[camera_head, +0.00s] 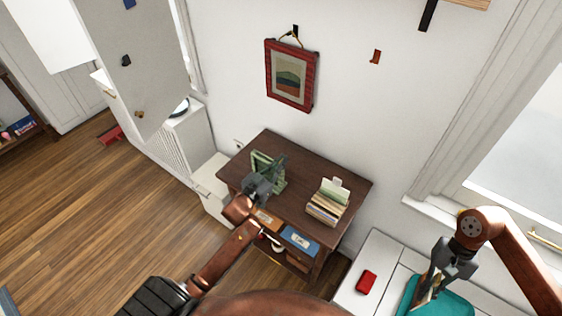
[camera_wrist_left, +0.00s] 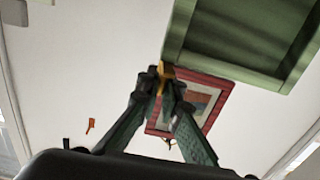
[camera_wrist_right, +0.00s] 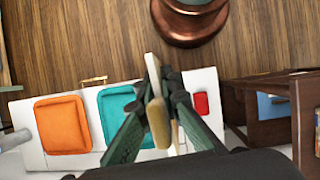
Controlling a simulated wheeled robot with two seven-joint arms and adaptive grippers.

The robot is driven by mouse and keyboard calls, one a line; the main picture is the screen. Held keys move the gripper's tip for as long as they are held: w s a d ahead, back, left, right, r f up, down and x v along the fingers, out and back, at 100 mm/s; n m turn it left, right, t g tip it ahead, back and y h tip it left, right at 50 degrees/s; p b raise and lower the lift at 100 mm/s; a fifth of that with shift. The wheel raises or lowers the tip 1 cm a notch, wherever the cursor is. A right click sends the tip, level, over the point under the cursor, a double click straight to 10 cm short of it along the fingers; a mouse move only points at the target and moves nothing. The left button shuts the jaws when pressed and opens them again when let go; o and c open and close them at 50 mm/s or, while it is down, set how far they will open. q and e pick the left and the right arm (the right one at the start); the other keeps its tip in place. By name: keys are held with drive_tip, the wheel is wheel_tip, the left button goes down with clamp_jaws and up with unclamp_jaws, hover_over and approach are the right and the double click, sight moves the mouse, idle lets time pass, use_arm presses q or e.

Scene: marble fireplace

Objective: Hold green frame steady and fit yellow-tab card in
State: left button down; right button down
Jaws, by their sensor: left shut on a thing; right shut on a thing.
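The green frame (camera_head: 278,185) stands on the dark wooden desk; part of it is hidden behind my left gripper (camera_head: 262,182). In the left wrist view the green frame (camera_wrist_left: 245,75) fills the upper right, and my left gripper (camera_wrist_left: 163,80) is shut at its lower corner, with a small yellow-orange piece between the fingertips. My right gripper (camera_head: 433,283) is shut above the teal tray. In the right wrist view a thin, pale card-like thing with a tan-yellow part (camera_wrist_right: 158,122) is between its fingers, seen nearly edge-on.
The desk (camera_head: 305,165) also carries a holder with several upright cards (camera_head: 325,208). The white cabinet top at right bears the teal tray (camera_head: 452,303) and a red object (camera_head: 367,282); an orange tray (camera_wrist_right: 64,125) shows beside it. A red-framed picture (camera_head: 290,75) hangs above the desk.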

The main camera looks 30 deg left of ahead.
idle(0.4)
use_arm(q)
drive_tip(key=c, duration=2)
unclamp_jaws()
drive_tip(key=shift+c, duration=0.2)
drive_tip(key=shift+s, duration=0.15)
